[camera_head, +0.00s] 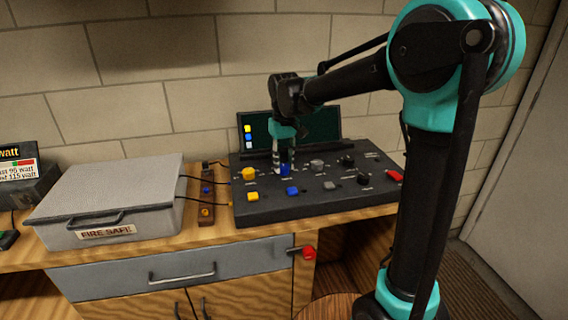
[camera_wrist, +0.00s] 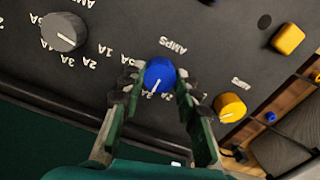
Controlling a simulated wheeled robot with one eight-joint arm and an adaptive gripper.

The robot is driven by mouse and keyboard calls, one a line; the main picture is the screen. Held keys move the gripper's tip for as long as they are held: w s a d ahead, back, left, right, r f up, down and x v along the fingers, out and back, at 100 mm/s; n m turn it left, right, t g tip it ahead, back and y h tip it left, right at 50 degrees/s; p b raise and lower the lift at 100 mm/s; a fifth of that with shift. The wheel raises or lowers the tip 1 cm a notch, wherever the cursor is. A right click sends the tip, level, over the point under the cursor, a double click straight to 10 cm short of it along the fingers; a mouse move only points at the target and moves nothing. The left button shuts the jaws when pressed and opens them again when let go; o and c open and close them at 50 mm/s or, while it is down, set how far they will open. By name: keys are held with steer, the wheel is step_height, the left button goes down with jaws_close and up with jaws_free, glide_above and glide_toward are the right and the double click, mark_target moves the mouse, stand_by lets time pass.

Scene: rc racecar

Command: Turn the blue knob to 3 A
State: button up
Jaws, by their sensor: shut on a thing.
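The blue knob (camera_wrist: 160,72) sits on the dark control panel, with "AMPS" printed beside it. Its white pointer line points down in the wrist view, slightly left, toward a partly covered label that looks like 2 A or 3 A; I cannot tell which. My gripper (camera_wrist: 158,82) has one finger on each side of the knob and is shut on it. In the head view my gripper (camera_head: 285,160) reaches down onto the blue knob (camera_head: 285,170), which is partly hidden between the fingers.
A yellow knob (camera_wrist: 229,107) and a grey knob (camera_wrist: 64,31) flank the blue one. The panel (camera_head: 300,210) also bears a blue button (camera_head: 292,190), a yellow button (camera_head: 253,196) and a red switch (camera_head: 395,176). A dark screen (camera_head: 322,127) stands behind; a grey safe (camera_head: 110,195) is left.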

mark_target(284, 166)
stand_by(0.3)
steer(key=o, duration=1.2)
steer(key=shift+c, duration=0.2)
step_height(284, 166, up, 12)
